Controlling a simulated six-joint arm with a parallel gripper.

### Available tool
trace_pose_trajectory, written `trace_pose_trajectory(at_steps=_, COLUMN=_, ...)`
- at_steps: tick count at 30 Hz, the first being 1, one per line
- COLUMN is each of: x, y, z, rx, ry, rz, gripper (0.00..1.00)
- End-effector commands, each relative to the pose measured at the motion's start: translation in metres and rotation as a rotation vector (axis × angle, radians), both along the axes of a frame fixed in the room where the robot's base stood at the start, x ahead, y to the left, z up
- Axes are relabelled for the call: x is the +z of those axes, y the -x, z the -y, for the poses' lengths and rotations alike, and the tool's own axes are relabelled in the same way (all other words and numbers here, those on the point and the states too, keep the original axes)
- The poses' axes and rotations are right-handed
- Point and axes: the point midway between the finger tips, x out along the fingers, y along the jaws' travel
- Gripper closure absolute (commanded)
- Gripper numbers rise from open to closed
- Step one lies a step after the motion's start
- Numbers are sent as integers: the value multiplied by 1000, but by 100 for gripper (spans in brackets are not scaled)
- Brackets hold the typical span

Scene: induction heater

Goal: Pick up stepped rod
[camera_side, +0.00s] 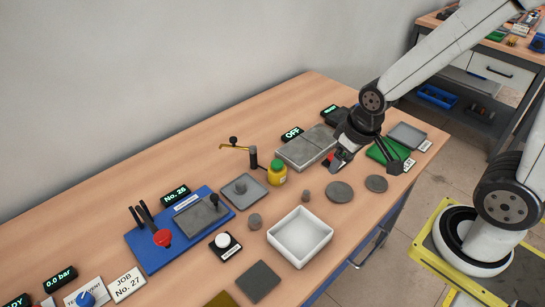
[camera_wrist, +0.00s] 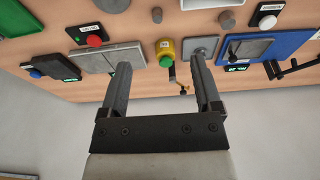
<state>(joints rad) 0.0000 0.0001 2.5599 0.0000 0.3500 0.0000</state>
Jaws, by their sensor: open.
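I cannot tell for sure which piece is the stepped rod. A small grey upright piece (camera_side: 240,187) stands on a square grey plate in the side view. A grey cylinder (camera_side: 255,221) stands in front of it, also visible in the wrist view (camera_wrist: 226,20). A smaller grey cylinder (camera_side: 306,195) stands behind the white tray and shows in the wrist view (camera_wrist: 156,15). No step is clear on any of these. My gripper (camera_side: 365,164) is over the bench's far right part, apart from these pieces. Its two fingers (camera_wrist: 160,63) are spread with nothing between them.
A white tray (camera_side: 300,219) stands near the front edge. A blue fixture (camera_side: 150,249) with upright levers and a red knob is at left. A yellow jar (camera_side: 277,181), a grey heater block (camera_side: 305,148), flat discs (camera_side: 339,192) and a green pad (camera_side: 388,153) stand around the middle and right.

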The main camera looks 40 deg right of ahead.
Motion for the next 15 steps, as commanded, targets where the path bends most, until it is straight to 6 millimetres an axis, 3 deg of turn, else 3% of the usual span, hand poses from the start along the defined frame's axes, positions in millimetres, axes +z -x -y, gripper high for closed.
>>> trace_pose_trajectory(at_steps=8, x=-4, y=0, z=-1, rx=48, ry=24, rz=-25, gripper=18)
trace_pose_trajectory(at_steps=15, x=-21, y=1, z=0, rx=257, ry=135, rz=-136, gripper=18)
